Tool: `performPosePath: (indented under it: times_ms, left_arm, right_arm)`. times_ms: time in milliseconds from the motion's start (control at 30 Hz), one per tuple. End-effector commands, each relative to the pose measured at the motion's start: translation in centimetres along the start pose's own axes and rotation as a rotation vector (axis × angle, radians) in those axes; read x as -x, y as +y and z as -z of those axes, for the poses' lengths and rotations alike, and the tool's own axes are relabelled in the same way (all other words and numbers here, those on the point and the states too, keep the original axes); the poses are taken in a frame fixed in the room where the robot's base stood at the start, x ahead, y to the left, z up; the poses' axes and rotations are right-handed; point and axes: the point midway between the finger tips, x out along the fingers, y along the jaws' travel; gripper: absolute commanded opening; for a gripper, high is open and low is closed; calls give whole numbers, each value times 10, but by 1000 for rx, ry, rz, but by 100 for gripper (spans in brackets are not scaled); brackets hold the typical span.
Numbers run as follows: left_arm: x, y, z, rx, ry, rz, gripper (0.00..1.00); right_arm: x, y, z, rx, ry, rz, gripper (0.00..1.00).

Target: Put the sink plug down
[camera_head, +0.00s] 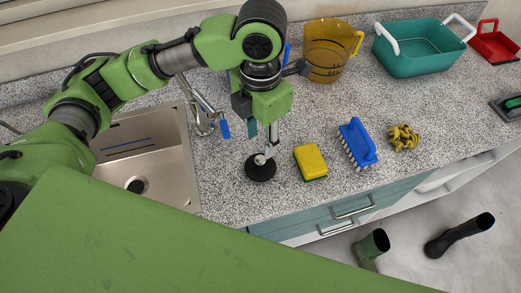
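The sink plug (261,172) is a black disc with a pale knob on top. It is at the counter's front part, between the sink and the yellow sponge, and looks level. I cannot tell whether it rests on the counter or hangs just above it. My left gripper (265,154) points down over the plug, with a grey fingertip at the knob. The view does not show clearly whether the fingers are closed on the knob. My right gripper is not in view.
The sink (165,150), with an open drain (136,186) and a faucet (204,120), is left of the plug. A yellow sponge (311,160), blue brush (357,142) and amber jug (328,50) are on the speckled counter (225,185). A teal basin (422,50) stands farther back.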

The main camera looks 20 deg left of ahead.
Motion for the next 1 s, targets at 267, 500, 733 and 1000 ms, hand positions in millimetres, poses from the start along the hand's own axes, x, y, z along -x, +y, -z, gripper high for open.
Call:
performPosePath:
  times_ms: [267,500,733,1000]
  left_arm:
    - [31,0,0,1,0,0,36]
    - [33,0,0,1,2,0,36]
    - [33,0,0,0,1,1,36]
    - [33,0,0,0,1,1,36]
  right_arm:
    - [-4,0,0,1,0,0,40]
    - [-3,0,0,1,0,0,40]
    - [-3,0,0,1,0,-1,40]
    - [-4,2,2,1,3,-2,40]
